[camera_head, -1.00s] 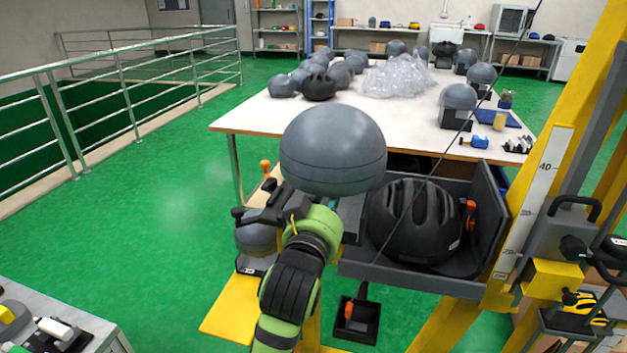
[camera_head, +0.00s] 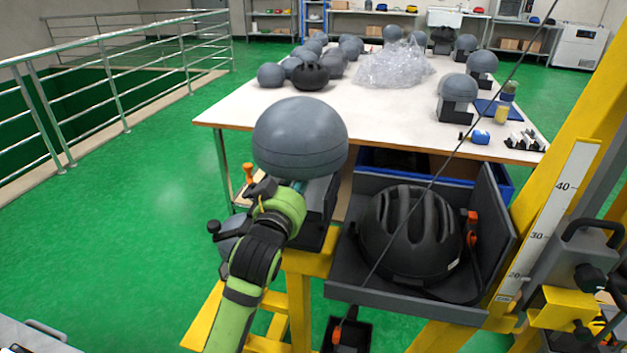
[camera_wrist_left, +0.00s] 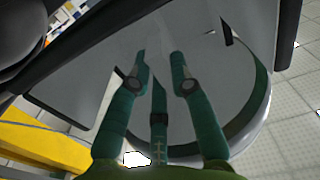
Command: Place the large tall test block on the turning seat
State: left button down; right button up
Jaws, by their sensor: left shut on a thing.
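The large tall test block is a grey, dome-shaped form (camera_head: 300,138) with a seam around its lower part, in the middle of the head view. My left gripper (camera_head: 296,187) is shut on it from below and in front. In the left wrist view, the teal fingers (camera_wrist_left: 160,75) lie against a pale grey round surface (camera_wrist_left: 215,95), which seems to be the block. A dark seat-like part (camera_head: 318,215) is just below and right of the block, beside the black helmet's tray. Whether the block touches it is hidden. My right gripper is not in view.
A black helmet (camera_head: 410,232) lies in a dark tray (camera_head: 400,298) on the yellow frame (camera_head: 298,310). A thin dark cable (camera_head: 440,165) crosses in front. The white table (camera_head: 240,108) behind holds several grey forms and a clear plastic heap (camera_head: 393,65). Another grey form (camera_head: 229,243) is partly behind my arm.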

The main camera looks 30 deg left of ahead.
pick_arm(q)
jog(key=a, duration=0.1)
jog(key=w+a+f, duration=0.1)
jog(key=a+f, duration=0.1)
jog(key=a, duration=0.1)
jog(key=shift+w, duration=0.15)
jog(key=shift+f, duration=1.95)
jog(key=c, duration=1.4)
grip_release()
jog(key=shift+f, duration=0.4)
jog(key=shift+o, duration=1.4)
jog(key=shift+r, duration=0.1)
